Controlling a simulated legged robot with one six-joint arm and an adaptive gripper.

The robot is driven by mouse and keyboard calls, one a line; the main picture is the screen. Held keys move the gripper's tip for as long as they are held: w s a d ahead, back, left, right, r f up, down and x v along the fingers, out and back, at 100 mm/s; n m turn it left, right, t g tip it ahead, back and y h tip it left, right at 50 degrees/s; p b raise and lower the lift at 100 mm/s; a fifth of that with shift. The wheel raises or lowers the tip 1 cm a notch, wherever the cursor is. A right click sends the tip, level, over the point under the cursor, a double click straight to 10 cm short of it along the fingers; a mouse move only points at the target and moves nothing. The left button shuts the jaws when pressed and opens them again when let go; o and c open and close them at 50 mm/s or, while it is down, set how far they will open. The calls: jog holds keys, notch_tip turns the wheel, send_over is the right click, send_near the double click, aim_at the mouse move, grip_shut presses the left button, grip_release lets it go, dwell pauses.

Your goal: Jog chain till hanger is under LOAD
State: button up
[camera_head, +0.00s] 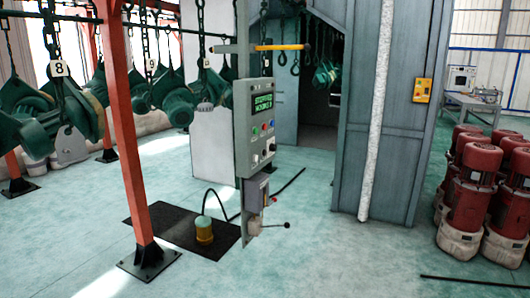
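The overhead chain carries hangers with dark green motor-like parts at the left. One hanger has a tag reading 8 (59,69) and another a tag reading 9 (151,65). A further tag (206,62) behind them is too small to read. A grey control panel (256,128) stands at the centre, with a lit screen (262,102) whose green text seems to begin with "STOPPED". Buttons and knobs sit below the screen. A lever with a dark knob (286,225) sticks out low on the post. I see no readable LOAD sign. My gripper is not in view.
An orange-red post (123,130) stands left of the panel. Several red motors (473,190) stand at the right. A grey booth (385,120) is behind. Floor at the front centre is clear.

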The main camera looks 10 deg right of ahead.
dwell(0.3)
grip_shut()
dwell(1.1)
